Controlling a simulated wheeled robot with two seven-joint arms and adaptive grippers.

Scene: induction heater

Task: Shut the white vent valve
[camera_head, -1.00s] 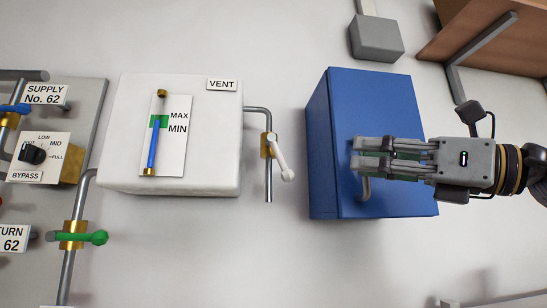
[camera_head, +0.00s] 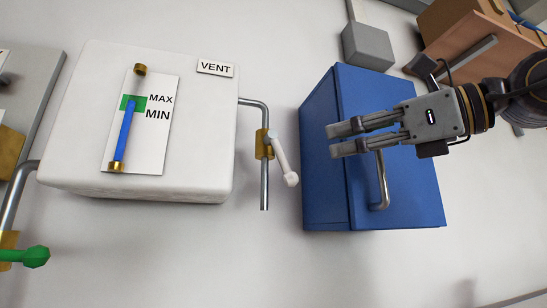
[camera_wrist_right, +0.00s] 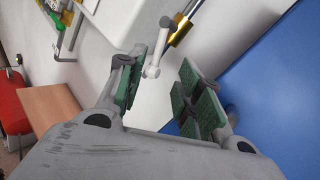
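The white vent valve handle (camera_head: 283,160) slants down and to the right from a brass valve body (camera_head: 263,144) on the grey vent pipe (camera_head: 265,190), right of the white VENT tank (camera_head: 215,165). My right gripper (camera_head: 333,139) is in front of the blue cabinet, right of the handle and apart from it. In the right wrist view my right gripper (camera_wrist_right: 163,84) is open and empty. The white handle (camera_wrist_right: 154,56) shows beyond the gap between its green-padded fingers, with the brass body (camera_wrist_right: 180,30) behind. My left gripper is not in view.
The blue cabinet (camera_head: 320,190) with its metal handle (camera_head: 382,180) stands close right of the valve. A grey box (camera_head: 368,46) is on the wall above it. A green valve handle (camera_head: 30,257) is at lower left. The wall below the valve is clear.

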